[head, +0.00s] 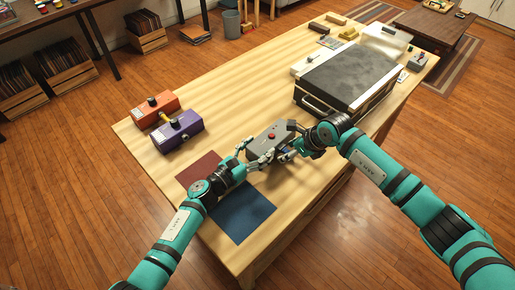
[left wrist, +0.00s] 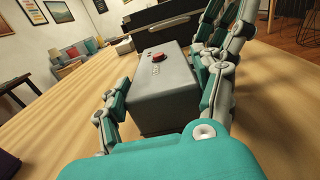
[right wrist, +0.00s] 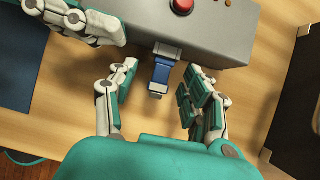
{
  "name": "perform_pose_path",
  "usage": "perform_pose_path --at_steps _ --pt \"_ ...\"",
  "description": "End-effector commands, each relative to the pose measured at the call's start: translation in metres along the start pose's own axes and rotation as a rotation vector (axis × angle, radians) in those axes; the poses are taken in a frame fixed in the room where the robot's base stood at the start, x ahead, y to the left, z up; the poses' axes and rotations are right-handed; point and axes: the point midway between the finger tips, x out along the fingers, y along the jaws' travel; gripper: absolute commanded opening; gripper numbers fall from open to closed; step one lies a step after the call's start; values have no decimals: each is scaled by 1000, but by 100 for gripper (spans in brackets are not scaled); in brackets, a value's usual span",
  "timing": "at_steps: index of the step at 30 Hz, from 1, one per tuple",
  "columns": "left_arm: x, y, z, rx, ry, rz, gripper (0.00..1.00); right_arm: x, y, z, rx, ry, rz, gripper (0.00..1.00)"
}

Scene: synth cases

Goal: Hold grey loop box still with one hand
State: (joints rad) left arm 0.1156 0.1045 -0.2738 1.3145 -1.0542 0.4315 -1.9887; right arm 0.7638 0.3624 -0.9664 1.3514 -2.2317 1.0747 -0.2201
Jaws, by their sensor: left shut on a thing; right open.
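The grey loop box (head: 266,140) is a grey box with a red button on top, near the table's front edge in the head view. My left gripper (head: 251,157) is shut on it; in the left wrist view its fingers lie along both sides of the grey box (left wrist: 163,95). My right gripper (head: 290,149) is at the box's right. The fingers look apart from this piece.
Orange (head: 154,109) and purple (head: 178,131) boxes stand to the left on the table. Red (head: 199,168) and blue (head: 243,211) mats lie near the left arm. A large dark-topped case (head: 345,78) stands behind my right gripper. The table's middle is clear.

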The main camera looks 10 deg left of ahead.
Motion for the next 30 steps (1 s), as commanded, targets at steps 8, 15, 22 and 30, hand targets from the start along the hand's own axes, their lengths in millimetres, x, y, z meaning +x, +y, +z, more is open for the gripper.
perform_pose_path --at_steps 8,15,22,30 --pt "0 0 0 0 0 0 27 -38 -2 0 -2 -3 -3 50" --pt "0 0 0 0 0 0 27 -89 -1 0 -2 -2 -2 50" --pt "0 0 0 0 0 0 27 -116 0 0 0 -1 0 50" --pt "0 0 0 0 0 -1 27 -120 0 0 0 0 0 50"
